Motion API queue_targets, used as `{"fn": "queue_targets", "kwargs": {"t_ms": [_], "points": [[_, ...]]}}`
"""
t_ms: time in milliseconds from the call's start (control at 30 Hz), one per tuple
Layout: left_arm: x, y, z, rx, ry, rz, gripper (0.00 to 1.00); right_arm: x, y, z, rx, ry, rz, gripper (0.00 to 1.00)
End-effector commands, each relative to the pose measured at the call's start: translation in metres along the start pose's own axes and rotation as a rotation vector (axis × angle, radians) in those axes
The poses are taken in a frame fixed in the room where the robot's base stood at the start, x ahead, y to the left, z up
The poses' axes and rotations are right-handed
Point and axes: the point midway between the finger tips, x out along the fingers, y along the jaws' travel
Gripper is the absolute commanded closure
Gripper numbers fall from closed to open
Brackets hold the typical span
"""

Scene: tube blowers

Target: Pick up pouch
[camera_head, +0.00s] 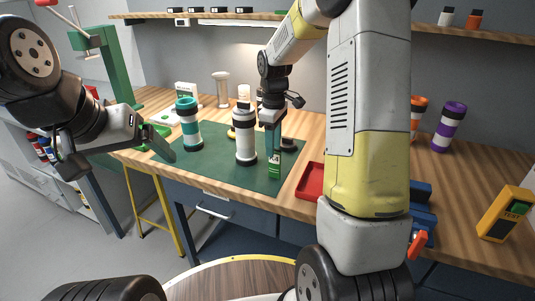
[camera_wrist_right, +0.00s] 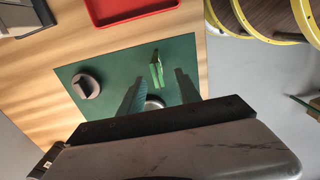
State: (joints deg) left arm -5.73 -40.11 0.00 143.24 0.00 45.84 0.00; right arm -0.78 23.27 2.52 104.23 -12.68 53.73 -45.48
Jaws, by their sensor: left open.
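A small green pouch (camera_head: 274,165) with a pale label stands at the front right of the dark green mat (camera_head: 215,168). In the right wrist view the pouch (camera_wrist_right: 157,70) shows edge-on between the two fingers. My right gripper (camera_head: 271,135) points down directly over the pouch; its fingers (camera_wrist_right: 160,88) are apart, and contact with the pouch cannot be made out. My left gripper (camera_head: 120,156) is open and empty, off the left edge of the mat.
A white tube blower (camera_head: 245,138) and a teal-banded one (camera_head: 188,125) stand on the mat. A dark round part (camera_wrist_right: 88,85) is nearby. A red tray (camera_head: 311,181) lies right of the mat. A yellow tester (camera_head: 504,212) stands far right.

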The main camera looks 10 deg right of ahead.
Motion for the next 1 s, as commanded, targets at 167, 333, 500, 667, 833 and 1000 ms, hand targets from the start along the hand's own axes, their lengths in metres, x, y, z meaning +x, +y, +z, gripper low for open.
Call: {"fn": "queue_targets", "kwargs": {"t_ms": [167,333,500,667,833,1000], "points": [[0.0,0.0,0.0,0.0,0.0,0.0,0.12,0.021,0.0,0.002,0.003,-0.002,-0.003,0.6],[0.0,0.0,0.0,0.0,0.0,0.0,0.12,0.047,0.004,0.005,0.004,-0.001,-0.003,0.6],[0.0,0.0,0.0,0.0,0.0,0.0,0.12,0.064,0.004,0.004,0.004,0.0,-0.001,0.6],[0.0,0.0,0.0,0.0,0.0,0.0,0.12,0.066,0.004,0.004,0.004,0.001,0.0,0.6],[0.0,0.0,0.0,0.0,0.0,0.0,0.12,0.066,0.004,0.004,0.004,0.001,0.0,0.74],[0.0,0.0,0.0,0.0,0.0,0.0,0.12,0.066,0.004,0.004,0.004,0.001,0.0,1.0]]}}
